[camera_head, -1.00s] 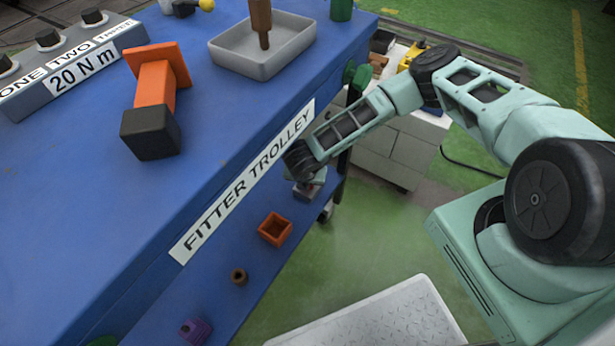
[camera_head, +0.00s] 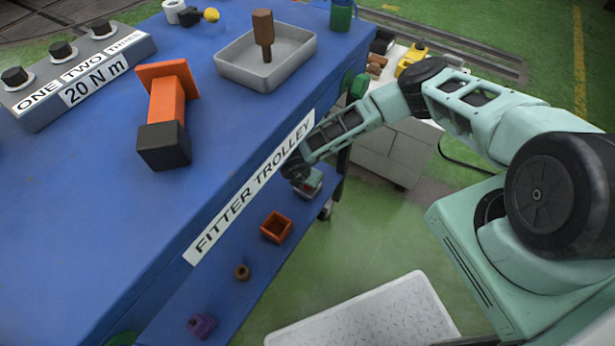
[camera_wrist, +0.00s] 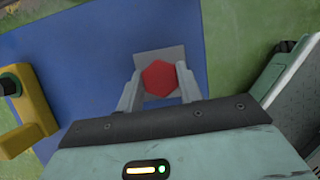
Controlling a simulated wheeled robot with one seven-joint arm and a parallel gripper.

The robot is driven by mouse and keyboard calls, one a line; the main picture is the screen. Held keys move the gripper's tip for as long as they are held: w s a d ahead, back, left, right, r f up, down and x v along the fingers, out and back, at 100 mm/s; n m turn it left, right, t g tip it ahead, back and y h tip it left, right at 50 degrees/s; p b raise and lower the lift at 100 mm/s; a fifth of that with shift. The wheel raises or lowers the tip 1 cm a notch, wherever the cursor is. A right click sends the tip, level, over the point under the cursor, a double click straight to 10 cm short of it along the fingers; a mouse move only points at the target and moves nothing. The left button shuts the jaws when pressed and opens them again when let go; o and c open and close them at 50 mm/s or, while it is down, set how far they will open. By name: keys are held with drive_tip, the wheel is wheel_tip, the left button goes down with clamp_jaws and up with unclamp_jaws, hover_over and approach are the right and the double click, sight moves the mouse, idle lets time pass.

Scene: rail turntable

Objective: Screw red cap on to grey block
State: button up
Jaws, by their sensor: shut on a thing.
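A red hexagonal cap (camera_wrist: 159,78) sits between the two fingers of my gripper (camera_wrist: 159,86) in the wrist view. The fingers are shut on it from left and right. The grey block (camera_wrist: 170,52) shows as a pale square directly beneath the cap, on the blue shelf. In the head view my gripper (camera_head: 304,181) is low at the far end of the lower shelf, beside the trolley's side, at the block. My wrist hides most of the cap and block there. I cannot tell how far the cap is seated on the block.
The lower blue shelf (camera_head: 205,292) also holds an open orange box (camera_head: 276,227), a brown ring (camera_head: 242,272) and a purple part (camera_head: 202,326). The trolley top overhangs beside my arm, bearing a grey tray (camera_head: 240,75) and an orange-and-black tool (camera_head: 166,110). Green floor lies right of the shelf.

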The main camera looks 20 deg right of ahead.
drive_tip(key=shift+r, duration=0.1)
drive_tip(key=o, duration=1.1)
drive_tip(key=shift+o, duration=0.4)
wheel_tip(320, 180, up, 4)
drive_tip(key=p, duration=0.5)
